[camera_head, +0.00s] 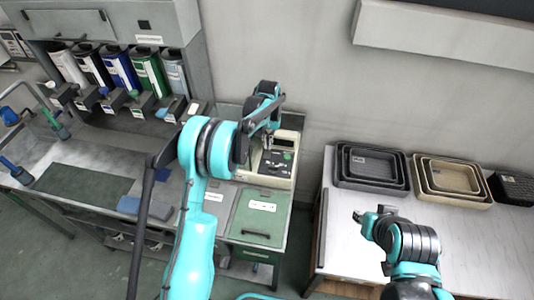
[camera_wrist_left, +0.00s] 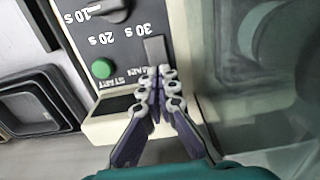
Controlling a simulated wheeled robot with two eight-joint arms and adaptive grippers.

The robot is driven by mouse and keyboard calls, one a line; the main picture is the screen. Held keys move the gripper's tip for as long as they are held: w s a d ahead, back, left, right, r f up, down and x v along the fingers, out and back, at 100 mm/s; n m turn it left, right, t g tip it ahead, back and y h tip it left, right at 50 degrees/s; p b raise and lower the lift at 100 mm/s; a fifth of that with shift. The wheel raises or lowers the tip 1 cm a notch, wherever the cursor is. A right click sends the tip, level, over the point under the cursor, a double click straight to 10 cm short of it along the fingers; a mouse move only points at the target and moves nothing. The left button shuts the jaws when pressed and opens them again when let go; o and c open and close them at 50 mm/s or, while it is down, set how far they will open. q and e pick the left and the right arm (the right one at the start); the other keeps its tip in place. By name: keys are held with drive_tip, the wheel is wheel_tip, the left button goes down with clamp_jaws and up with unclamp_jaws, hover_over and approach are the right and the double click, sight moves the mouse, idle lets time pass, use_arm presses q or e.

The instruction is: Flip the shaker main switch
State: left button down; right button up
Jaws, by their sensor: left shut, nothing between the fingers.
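The shaker (camera_head: 284,178) is a cream box with a dark control panel, standing on the left bench. In the left wrist view its panel (camera_wrist_left: 125,50) shows a black dial (camera_wrist_left: 112,10), a green START button (camera_wrist_left: 102,68) and a grey main switch (camera_wrist_left: 155,48) beside the MAIN label. My left gripper (camera_wrist_left: 160,72) is shut and empty, its fingertips at the lower end of the switch; I cannot tell whether they touch it. In the head view, my left gripper (camera_head: 267,143) is over the panel, partly hidden by the arm. My right gripper (camera_head: 366,217) is above the right table, away from the shaker.
Black trays (camera_head: 340,180) and beige trays (camera_head: 420,190) stand at the back of the right table (camera_head: 480,250). Several colored canisters (camera_head: 122,68) line the dispenser at left. A green panel (camera_head: 258,215) lies in front of the shaker. A gap separates bench and table.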

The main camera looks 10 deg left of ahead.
sight(268, 151)
use_arm(q)
drive_tip(key=shift+f+b, duration=0.85)
drive_tip(key=shift+f, duration=0.25)
idle(1.0)
drive_tip(key=shift+r+p, duration=1.75)
drive_tip(key=shift+r, duration=1.8)
